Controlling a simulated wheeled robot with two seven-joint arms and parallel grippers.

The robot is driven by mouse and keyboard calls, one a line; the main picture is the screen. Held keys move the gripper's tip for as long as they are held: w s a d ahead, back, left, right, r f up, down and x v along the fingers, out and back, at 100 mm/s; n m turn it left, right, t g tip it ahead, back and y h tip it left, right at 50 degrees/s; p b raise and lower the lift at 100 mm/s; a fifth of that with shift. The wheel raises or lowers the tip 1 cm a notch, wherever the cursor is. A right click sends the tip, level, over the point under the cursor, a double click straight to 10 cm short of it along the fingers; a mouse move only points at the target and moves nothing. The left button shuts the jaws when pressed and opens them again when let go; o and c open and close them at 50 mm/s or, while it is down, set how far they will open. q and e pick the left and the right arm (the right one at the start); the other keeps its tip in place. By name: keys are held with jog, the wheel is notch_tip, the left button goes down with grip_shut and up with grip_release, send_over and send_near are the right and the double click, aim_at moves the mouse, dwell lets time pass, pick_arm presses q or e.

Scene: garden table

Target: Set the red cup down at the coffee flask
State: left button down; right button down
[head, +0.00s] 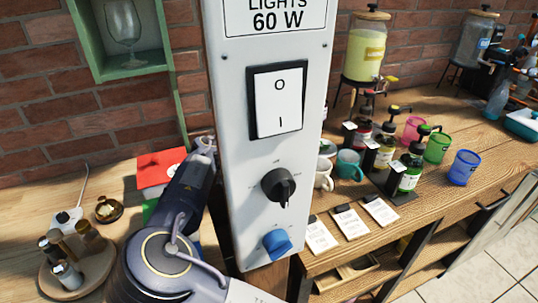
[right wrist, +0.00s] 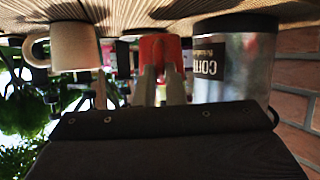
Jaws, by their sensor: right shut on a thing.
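The red cup (right wrist: 160,48) is in the right wrist view, which shows the scene upside down. My right gripper (right wrist: 161,70) is shut on it, its fingers covering part of the cup. The silver coffee flask (right wrist: 235,85), with a dark label, stands close beside the cup, to its right in this view. I cannot tell whether the cup touches the table. Neither the red cup nor the flask shows in the head view. My left gripper is out of view.
In the right wrist view a beige mug (right wrist: 72,46) stands left of the cup. In the head view a white switch panel (head: 230,150) blocks the middle. Bottles, mugs and a blue cup (head: 463,168) stand on the right table. A round wooden tray (head: 98,270) holds small bottles at left.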

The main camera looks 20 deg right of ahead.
jog(key=shift+f, duration=0.95)
jog(key=c, duration=2)
grip_release()
jog(key=shift+f, duration=0.2)
jog(key=o, duration=0.5)
jog(key=shift+r, duration=0.1)
jog(key=shift+r, duration=0.2)
jog(key=v, duration=1.2)
jog(key=shift+f+b, duration=0.15)
jog(key=shift+b, duration=0.25)
